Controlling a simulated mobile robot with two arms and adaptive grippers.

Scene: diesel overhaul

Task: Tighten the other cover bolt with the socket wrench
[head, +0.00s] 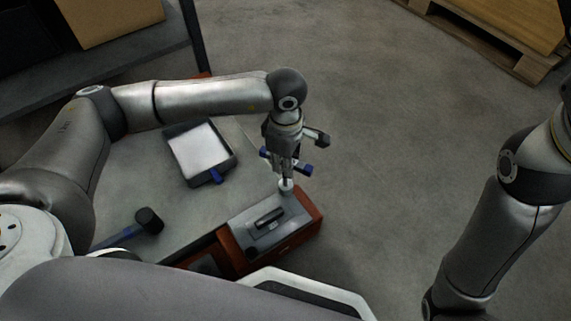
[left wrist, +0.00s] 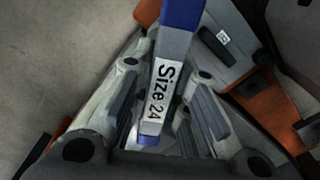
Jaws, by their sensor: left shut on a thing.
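My left gripper (head: 284,163) points down over the far corner of the grey cover (head: 288,232) and is shut on the socket wrench. In the left wrist view, the wrench (left wrist: 168,75) has a blue and grey handle labelled "Size 24" and lies between the fingers. Its blue ends stick out either side of the gripper in the head view. A light round socket end (head: 286,186) is at the cover's far end; the bolt under it is hidden, and contact is not clear. The cover sits on an orange-red block (head: 313,207). My right gripper is out of view.
A dark handle (head: 268,217) rises from the cover's middle. On the grey table (head: 185,220) are a dark tray with a white inside (head: 227,164) and a black-headed mallet (head: 149,220). Open floor lies to the right. A pallet (head: 480,38) stands at the back right.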

